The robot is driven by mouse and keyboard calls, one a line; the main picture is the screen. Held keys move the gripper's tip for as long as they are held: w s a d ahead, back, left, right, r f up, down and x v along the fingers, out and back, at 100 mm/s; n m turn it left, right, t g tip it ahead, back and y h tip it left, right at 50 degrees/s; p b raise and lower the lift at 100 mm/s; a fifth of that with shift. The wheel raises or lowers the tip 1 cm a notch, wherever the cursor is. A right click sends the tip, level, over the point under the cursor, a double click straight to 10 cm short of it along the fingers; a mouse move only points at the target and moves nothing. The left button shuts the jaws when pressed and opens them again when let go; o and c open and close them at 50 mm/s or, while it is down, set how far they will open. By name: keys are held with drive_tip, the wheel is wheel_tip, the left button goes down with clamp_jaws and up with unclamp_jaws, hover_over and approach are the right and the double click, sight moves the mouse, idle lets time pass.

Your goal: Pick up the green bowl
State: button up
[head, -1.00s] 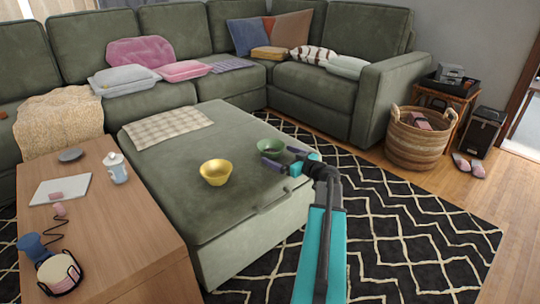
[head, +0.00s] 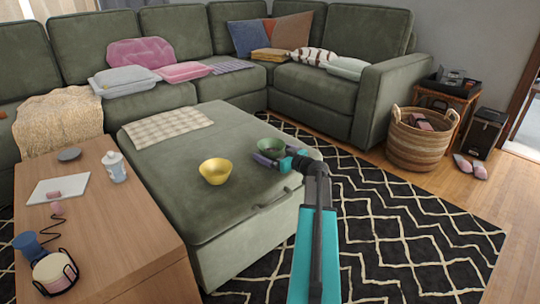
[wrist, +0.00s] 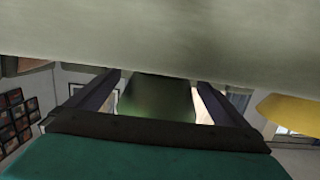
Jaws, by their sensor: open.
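The green bowl (head: 271,145) stands upright near the right edge of the green ottoman (head: 215,215) in the head view. My gripper (head: 273,157) is open at the near side of the bowl, low over the ottoman, and partly hides the bowl's lower part. In the wrist view, which is upside down, the green bowl (wrist: 158,103) shows between the two dark fingers of my gripper (wrist: 158,80), one on each side. I cannot tell whether the fingers touch it.
A yellow bowl (head: 215,171) stands to the left on the ottoman; it also shows at the right of the wrist view (wrist: 295,108). A checked cloth (head: 168,126) lies at the ottoman's far left. A wooden table (head: 125,220) adjoins on the left.

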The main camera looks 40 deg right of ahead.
drive_tip(key=shift+w, duration=0.15)
idle(0.4)
drive_tip(key=c, duration=1.3)
